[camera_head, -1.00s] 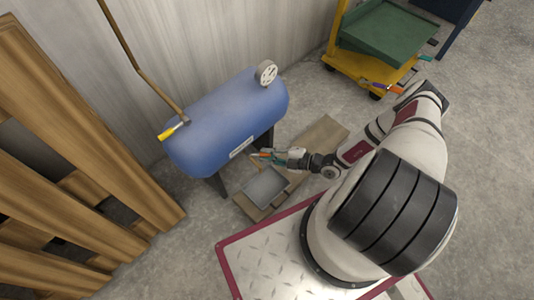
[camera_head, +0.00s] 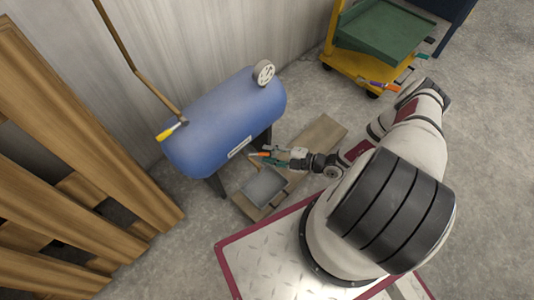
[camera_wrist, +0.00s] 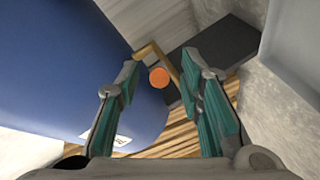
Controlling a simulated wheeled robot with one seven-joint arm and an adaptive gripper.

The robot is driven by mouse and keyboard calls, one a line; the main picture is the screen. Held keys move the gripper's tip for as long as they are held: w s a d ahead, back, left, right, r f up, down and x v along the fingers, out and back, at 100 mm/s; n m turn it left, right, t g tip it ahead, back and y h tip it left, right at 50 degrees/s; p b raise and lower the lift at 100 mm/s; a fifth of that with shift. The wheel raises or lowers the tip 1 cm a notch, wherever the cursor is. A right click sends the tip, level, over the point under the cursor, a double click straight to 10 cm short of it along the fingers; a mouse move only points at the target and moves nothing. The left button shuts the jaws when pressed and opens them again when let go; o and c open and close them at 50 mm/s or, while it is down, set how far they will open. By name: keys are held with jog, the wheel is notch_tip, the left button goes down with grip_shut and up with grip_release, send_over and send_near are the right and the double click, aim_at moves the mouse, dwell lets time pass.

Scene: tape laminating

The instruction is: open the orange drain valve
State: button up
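The orange drain valve (camera_wrist: 158,77) shows in the wrist view as a small round orange end, close to a bent brass pipe (camera_wrist: 170,62). In the head view its orange handle (camera_head: 260,154) is a small spot under the blue tank (camera_head: 225,125). My gripper (camera_wrist: 160,66) is open, with its teal fingers on either side of the orange end in the wrist view. The fingers look apart from the valve, but the depth between them is hard to judge. In the head view my gripper (camera_head: 279,156) is low beside the tank's near side.
A grey tray (camera_head: 264,187) sits on a wooden board (camera_head: 320,137) below the valve. Wooden pallets (camera_head: 60,120) stand left; a yellow cart (camera_head: 355,75) stands behind right.

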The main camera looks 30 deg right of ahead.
jog(key=v, duration=1)
jog(key=shift+s+d, duration=0.25)
